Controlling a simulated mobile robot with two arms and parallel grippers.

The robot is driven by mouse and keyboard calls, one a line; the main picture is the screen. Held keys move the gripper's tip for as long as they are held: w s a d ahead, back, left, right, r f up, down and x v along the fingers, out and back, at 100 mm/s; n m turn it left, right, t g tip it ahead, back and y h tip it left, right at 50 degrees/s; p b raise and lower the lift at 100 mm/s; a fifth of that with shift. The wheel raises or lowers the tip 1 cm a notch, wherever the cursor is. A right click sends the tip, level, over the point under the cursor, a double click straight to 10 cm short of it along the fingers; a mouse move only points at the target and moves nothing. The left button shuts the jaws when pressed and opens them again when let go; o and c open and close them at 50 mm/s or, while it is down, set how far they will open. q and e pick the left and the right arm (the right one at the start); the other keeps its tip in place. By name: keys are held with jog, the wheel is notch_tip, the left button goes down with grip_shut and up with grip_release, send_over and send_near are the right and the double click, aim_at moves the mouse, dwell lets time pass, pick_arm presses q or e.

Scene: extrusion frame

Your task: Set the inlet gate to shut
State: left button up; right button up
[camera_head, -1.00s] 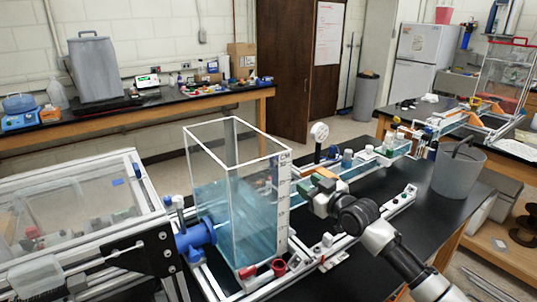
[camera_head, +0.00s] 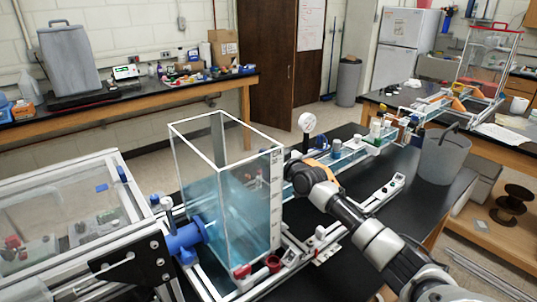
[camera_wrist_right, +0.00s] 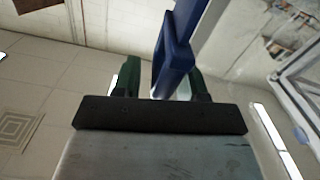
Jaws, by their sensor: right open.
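A blue part with a slotted loop (camera_wrist_right: 175,70) stands between the two green fingers of my right gripper (camera_wrist_right: 178,78) in the right wrist view. The fingers are open around it; I cannot tell whether they touch it. I cannot be sure that this blue part is the inlet gate. In the head view my right arm reaches in from the lower right, and its wrist (camera_head: 318,172) is just right of the clear water tank (camera_head: 225,205). The fingers are not clear there. A small blue piece (camera_head: 320,142) shows beyond the wrist. My left gripper is not in view.
A blue pipe fitting (camera_head: 186,238) joins the tank at its left. A white dial gauge (camera_head: 307,122) stands behind the wrist. A clear channel (camera_head: 358,152) runs right, past a grey bin (camera_head: 443,155).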

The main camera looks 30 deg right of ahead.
jog(key=shift+w, duration=0.3)
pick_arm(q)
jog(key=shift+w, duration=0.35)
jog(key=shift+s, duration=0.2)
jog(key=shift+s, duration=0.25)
pick_arm(e)
jog(key=shift+r, duration=0.1)
grip_shut()
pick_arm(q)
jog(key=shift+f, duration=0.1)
pick_arm(e)
notch_tip(320, 180, down, 6)
jog(key=b, duration=0.6)
jog(key=shift+r, duration=0.15)
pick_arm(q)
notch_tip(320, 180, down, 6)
